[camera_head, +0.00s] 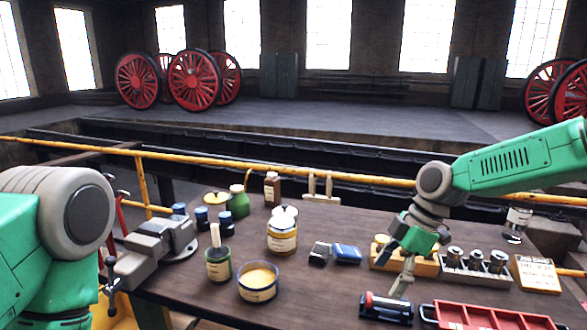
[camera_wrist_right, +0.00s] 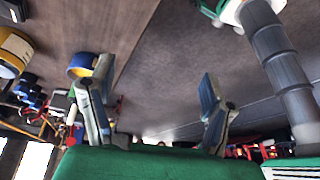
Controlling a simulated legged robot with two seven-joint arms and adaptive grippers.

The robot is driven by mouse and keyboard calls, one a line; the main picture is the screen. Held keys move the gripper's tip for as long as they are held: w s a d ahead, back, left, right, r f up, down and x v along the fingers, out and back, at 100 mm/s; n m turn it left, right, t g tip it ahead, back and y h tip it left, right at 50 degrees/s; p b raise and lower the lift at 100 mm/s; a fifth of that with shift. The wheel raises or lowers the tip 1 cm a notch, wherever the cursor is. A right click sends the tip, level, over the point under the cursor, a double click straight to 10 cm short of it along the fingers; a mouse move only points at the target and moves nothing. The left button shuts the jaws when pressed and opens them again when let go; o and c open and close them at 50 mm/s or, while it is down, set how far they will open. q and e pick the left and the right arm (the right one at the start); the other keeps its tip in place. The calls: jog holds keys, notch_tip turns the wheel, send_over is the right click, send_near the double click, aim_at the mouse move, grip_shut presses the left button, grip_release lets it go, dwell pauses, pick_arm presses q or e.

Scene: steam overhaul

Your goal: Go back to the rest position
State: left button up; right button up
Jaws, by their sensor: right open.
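My right gripper (camera_head: 402,282) hangs above the right part of the workbench (camera_head: 330,215), fingers pointing down. It is between the wooden block with metal parts and the dark cylinder with a blue end. In the right wrist view the gripper (camera_wrist_right: 152,95) has its two fingers spread wide with nothing between them. A blue and yellow round container (camera_wrist_right: 82,65) shows beside its left finger there. My left arm enters at the left edge of the head view, but its gripper is out of the picture.
The bench holds a grey vise (camera_head: 155,245), a jar with a brush (camera_head: 218,265), a tub of yellow paste (camera_head: 258,281), a labelled white-lidded jar (camera_head: 283,232), a socket tray (camera_head: 474,269), a red tray (camera_head: 485,317) and a dark cylinder (camera_head: 387,308). A yellow railing (camera_head: 330,174) runs behind.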

jog(key=s+a+f+m+b, duration=0.1)
jog(key=s+f+m+b, duration=0.2)
jog(key=s+f, duration=0.5)
jog(key=s+f+m+b, duration=0.2)
jog(key=s+f+m, duration=0.15)
jog(key=f, duration=0.85)
jog(key=s+a+f+m+b, duration=0.1)
jog(key=s+f+m+b, duration=0.2)
jog(key=s+f, duration=0.55)
pick_arm(q)
notch_tip(320, 180, down, 14)
jog(key=d+b, duration=0.1)
jog(key=b, duration=0.5)
pick_arm(e)
jog(key=s+d+f+m+h, duration=0.2)
jog(key=s+d+f+m, duration=0.2)
jog(key=s, duration=0.4)
jog(key=s+d+f+m+t+h, duration=0.1)
jog(key=s+d+f+m+h, duration=0.1)
jog(key=s+d+f+m, duration=0.2)
jog(key=s+d+f, duration=0.2)
jog(key=s+d, duration=0.1)
jog(key=d, duration=0.1)
jog(key=shift+s+f, duration=0.35)
pick_arm(q)
jog(key=shift+w+a+f, duration=0.1)
jog(key=shift+a+f, duration=0.05)
jog(key=shift+a, duration=0.1)
pick_arm(e)
jog(key=shift+a, duration=0.3)
